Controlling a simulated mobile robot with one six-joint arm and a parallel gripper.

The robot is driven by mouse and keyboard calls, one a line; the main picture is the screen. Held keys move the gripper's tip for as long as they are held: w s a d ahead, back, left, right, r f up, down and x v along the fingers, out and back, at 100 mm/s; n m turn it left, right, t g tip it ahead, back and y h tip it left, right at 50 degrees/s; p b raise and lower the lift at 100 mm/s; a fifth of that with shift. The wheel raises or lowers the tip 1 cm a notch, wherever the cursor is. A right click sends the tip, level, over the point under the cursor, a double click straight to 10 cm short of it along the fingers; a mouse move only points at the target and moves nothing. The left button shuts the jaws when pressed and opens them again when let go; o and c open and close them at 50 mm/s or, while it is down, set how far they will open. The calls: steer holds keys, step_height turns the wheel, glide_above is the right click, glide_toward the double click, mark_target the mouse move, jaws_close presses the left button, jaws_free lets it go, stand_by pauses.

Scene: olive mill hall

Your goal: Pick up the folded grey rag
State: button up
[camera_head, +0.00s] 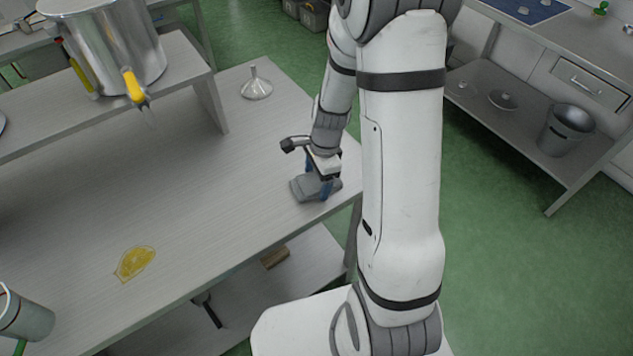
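The folded grey rag (300,191) lies on the metal table near its right edge. My gripper (319,190) points down at the rag, with its blue fingers reaching to it. The fingers stand apart, with part of the rag around and between them. I cannot tell whether they press on the cloth. The gripper and its wrist hide part of the rag.
A metal funnel (257,88) stands behind the gripper on the table (200,215). A steel tank with a yellow tap (115,45) stands on a raised shelf (170,92). A yellow puddle-like patch (135,263) and a metal container (24,314) are at front left.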

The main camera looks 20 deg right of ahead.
mark_target(317, 180)
steer(key=c, duration=0.8)
steer(key=shift+r, duration=0.1)
step_height(317, 180, up, 10)
steer(key=shift+f, duration=0.1)
steer(key=o, duration=0.5)
steer(key=c, duration=0.4)
